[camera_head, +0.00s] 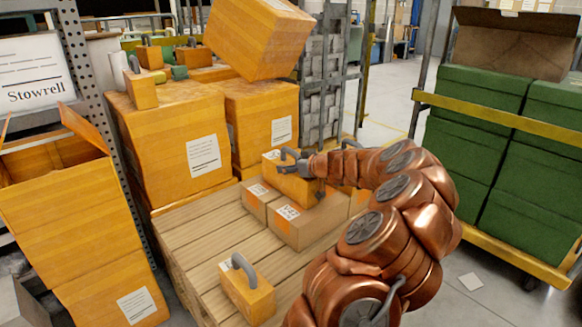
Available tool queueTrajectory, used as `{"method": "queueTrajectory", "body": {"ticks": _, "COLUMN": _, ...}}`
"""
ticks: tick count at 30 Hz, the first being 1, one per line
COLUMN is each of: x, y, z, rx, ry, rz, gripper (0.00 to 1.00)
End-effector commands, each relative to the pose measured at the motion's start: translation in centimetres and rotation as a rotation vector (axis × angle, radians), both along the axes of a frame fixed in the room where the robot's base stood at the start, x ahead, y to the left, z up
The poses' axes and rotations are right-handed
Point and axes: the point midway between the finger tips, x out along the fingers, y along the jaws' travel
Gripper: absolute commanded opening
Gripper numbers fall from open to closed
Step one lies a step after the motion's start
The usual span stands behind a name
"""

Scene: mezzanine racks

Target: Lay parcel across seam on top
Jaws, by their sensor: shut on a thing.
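My gripper (291,162) is shut on a small orange parcel (286,184) with a white label on top. The parcel is upright over a group of low cartons on the wooden pallet (196,232). A front carton (312,222) and a left carton (257,203) stand side by side with a seam between them. Another orange carton (358,201) shows partly behind my arm. The parcel overlaps the back of the cartons in this view; I cannot tell whether it touches them. My copper arm hides part of the group's right side.
An orange box with a grey handle (246,294) stands on the pallet's front. Big orange cartons (177,143) stand behind, one tilted (257,38) on top. An open carton (70,220) stands left. Green boxes (465,130) fill a yellow rack at right. Floor (475,250) is open between.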

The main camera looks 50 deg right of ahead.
Motion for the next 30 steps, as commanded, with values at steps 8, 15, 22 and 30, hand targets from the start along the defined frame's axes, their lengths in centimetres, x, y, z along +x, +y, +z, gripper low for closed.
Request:
{"method": "queueTrajectory", "body": {"ticks": 8, "x": 0.0, "y": 0.0, "z": -0.2, "rx": -0.001, "ry": -0.001, "rz": 0.0, "gripper": 0.78}}
{"method": "queueTrajectory", "body": {"ticks": 15, "x": 0.0, "y": 0.0, "z": -0.2, "rx": -0.001, "ry": 0.0, "rz": 0.0, "gripper": 0.95}}
{"method": "queueTrajectory", "body": {"ticks": 22, "x": 0.0, "y": 0.0, "z": -0.2, "rx": 0.0, "ry": 0.0, "rz": 0.0, "gripper": 0.95}}
{"method": "queueTrajectory", "body": {"ticks": 30, "x": 0.0, "y": 0.0, "z": 1.0, "rx": 0.0, "ry": 0.001, "rz": 0.0, "gripper": 0.95}}
